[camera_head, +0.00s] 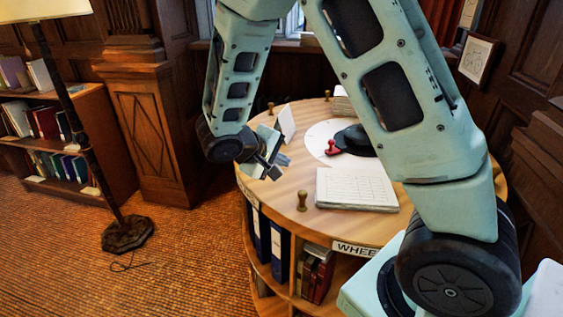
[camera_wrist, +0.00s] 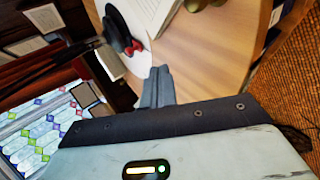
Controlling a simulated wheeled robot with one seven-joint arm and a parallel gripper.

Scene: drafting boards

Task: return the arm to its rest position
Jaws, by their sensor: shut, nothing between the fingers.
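My arm, pale teal with dark inserts, rises from the lower right of the head view and bends down over the left side of a round wooden table (camera_head: 270,197). My gripper (camera_head: 284,160) hangs above the table's left part, beside a small white card (camera_head: 287,123). In the wrist view my gripper (camera_wrist: 159,72) shows its grey fingers together with nothing between them. The table top also shows in the wrist view (camera_wrist: 205,45). The fingers look apart from everything on the table.
A paper stack (camera_head: 355,190), a black object (camera_head: 355,140), a red object (camera_head: 332,148) and a brass peg (camera_head: 302,201) stand on the table. Binders (camera_head: 279,250) fill its shelves. A floor lamp (camera_head: 85,150) and bookcase (camera_head: 60,135) stand left. Floor between them and the table is clear.

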